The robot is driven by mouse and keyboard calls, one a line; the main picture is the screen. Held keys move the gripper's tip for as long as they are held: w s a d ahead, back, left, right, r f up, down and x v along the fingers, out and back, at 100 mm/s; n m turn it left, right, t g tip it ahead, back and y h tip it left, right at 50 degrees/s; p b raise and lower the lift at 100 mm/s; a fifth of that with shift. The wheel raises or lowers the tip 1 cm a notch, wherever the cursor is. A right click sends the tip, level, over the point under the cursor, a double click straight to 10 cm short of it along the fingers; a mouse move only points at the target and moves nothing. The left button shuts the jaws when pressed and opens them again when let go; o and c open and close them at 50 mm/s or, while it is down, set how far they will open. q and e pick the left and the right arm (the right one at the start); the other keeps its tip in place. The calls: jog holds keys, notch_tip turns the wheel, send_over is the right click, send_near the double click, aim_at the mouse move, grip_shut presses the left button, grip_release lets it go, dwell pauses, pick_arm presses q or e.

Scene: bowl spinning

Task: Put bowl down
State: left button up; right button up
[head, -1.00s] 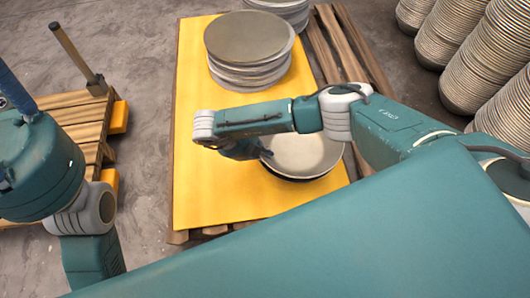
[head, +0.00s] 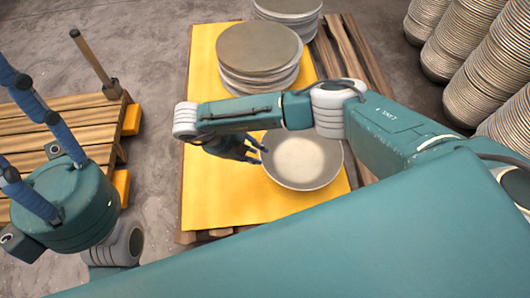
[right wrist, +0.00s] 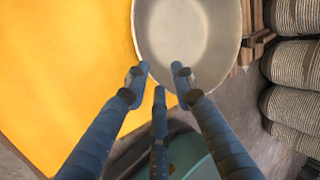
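A wide pale bowl (head: 303,160) sits upright on the yellow sheet (head: 215,205), near its front right edge. My right gripper (head: 250,150) is at the bowl's left rim, with its fingers spread. In the right wrist view, its blue fingertips (right wrist: 160,78) stand apart, with no wall of the bowl (right wrist: 190,35) visibly pinched between them. I cannot tell whether a finger still touches the rim. My left gripper (head: 42,135) is at the far left, with its blue fingers spread and empty, away from the bowl.
A stack of bowls (head: 258,50) stands behind on the sheet, with another stack (head: 288,12) beyond. Tall stacks (head: 505,75) stand at the right. A wooden pallet (head: 75,120) with an upright post (head: 92,60) is at the left. The sheet's left side is clear.

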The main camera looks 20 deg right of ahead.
jog(key=shift+v, duration=1.35)
jog(key=shift+f, duration=0.1)
